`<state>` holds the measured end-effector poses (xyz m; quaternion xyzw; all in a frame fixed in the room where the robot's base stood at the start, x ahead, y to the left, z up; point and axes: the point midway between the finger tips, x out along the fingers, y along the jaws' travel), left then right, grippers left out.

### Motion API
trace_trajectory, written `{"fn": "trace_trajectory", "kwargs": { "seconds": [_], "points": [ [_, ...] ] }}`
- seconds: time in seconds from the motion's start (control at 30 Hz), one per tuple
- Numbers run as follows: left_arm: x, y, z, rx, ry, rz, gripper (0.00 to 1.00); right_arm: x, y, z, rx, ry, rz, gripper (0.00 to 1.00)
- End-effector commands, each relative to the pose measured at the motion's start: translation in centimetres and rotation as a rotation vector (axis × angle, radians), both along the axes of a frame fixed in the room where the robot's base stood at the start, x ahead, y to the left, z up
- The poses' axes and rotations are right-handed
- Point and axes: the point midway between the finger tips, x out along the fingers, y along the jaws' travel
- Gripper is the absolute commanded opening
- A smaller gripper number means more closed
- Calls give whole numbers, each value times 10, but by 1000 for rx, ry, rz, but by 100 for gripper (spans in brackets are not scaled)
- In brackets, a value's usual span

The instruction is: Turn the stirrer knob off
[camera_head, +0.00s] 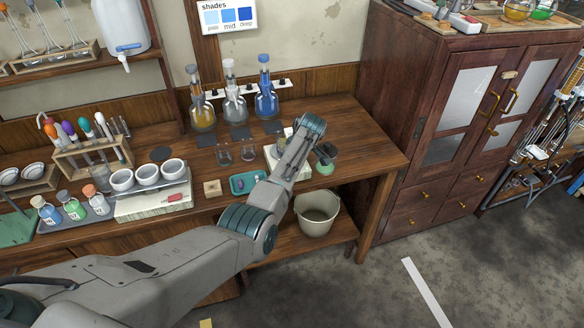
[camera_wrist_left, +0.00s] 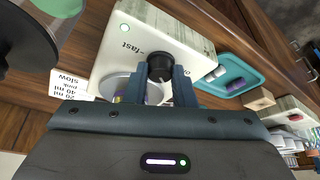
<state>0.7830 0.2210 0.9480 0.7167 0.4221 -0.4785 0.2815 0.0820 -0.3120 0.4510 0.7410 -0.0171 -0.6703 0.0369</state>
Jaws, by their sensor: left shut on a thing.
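The stirrer is a white box (camera_wrist_left: 150,38) with a "fast" mark and a small green light on its face. In the head view it shows only partly (camera_head: 272,160), behind my left arm. Its black knob (camera_wrist_left: 160,66) sits between the fingertips of my left gripper (camera_wrist_left: 158,76), which is shut on it. In the head view my wrist hides the knob and fingertips. My right gripper is in neither view.
A vessel with green liquid (camera_head: 325,168) stands close beside the stirrer on the right. A teal tray (camera_head: 240,186) and glass beakers (camera_head: 224,155) are to its left. Flasks (camera_head: 266,98) stand behind. A bucket (camera_head: 318,212) sits below the bench top.

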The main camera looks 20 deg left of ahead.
Motion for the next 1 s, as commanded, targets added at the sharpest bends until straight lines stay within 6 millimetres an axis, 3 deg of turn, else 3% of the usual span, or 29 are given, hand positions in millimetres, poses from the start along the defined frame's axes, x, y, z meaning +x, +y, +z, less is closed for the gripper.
{"fn": "trace_trajectory", "kwargs": {
  "seconds": [0.03,0.5,1.0],
  "points": [
    [1,-1,-6,0,-1,44,0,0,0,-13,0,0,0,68],
    [4,-1,-6,0,-1,452,0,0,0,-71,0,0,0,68],
    [4,-1,-2,-2,1,650,0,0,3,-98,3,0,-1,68]
  ]
}}
